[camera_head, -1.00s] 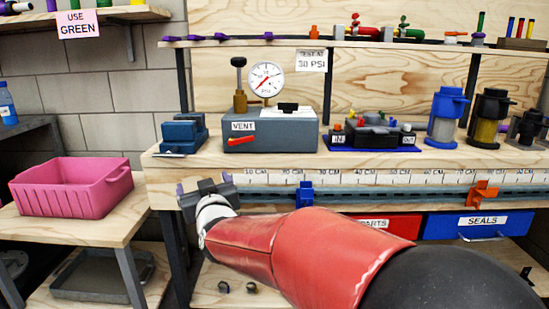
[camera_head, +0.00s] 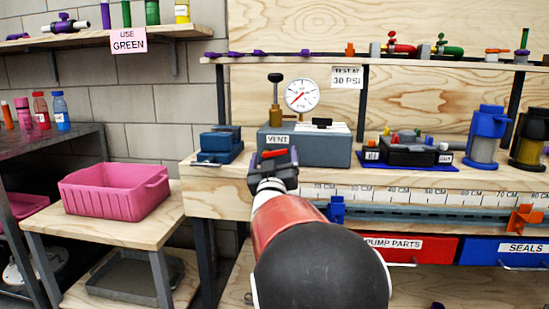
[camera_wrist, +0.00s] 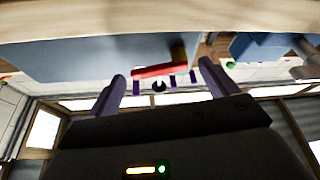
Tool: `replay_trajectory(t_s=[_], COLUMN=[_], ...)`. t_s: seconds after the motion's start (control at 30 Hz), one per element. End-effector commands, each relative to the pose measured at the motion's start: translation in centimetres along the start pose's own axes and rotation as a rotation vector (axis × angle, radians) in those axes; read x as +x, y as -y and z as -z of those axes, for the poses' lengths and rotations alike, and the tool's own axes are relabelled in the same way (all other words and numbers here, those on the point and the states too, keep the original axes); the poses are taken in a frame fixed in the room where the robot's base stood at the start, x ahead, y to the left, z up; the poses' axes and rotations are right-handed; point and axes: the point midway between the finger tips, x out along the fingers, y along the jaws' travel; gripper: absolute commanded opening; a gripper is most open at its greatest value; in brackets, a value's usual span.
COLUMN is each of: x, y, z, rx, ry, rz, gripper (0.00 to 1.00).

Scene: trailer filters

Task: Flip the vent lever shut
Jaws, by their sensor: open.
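The vent lever (camera_head: 275,153) is a red handle on the front of a grey test box (camera_head: 335,153), under a white VENT label (camera_head: 277,140). It lies roughly sideways; my gripper partly covers it in the head view. In the wrist view the red lever (camera_wrist: 153,71) appears between the spread fingers, near their tips, with its brass pivot (camera_wrist: 178,53) at its right end. My gripper (camera_head: 273,161) is open in front of the box's left part, and its two purple-grey fingers also show in the wrist view (camera_wrist: 162,72). I cannot tell whether they touch the lever.
A blue vise-like block (camera_head: 216,148) sits left of the box. A blue mat with small parts (camera_head: 372,164) lies right. A pink bin (camera_head: 112,195) stands on the lower left table.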

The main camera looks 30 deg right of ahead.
Motion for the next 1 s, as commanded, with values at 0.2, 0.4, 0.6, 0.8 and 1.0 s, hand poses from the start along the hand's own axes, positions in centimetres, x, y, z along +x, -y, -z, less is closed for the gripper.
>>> replay_trajectory(t_s=[0.2, 0.4, 0.6, 0.8, 1.0], x=[0.24, 0.22, 0.21, 0.00, -0.16], y=[-0.04, -0.04, -0.03, 0.10, 0.20], z=[-0.01, -0.01, -0.02, -0.58, -0.94], rx=[0.000, 0.001, 0.001, 0.049, 0.188], ry=[0.000, 0.001, 0.001, -0.001, -0.001], rz=[0.000, 0.000, 0.000, -0.021, -0.079], gripper=[0.85, 0.68, 0.42, 0.41, 0.41])
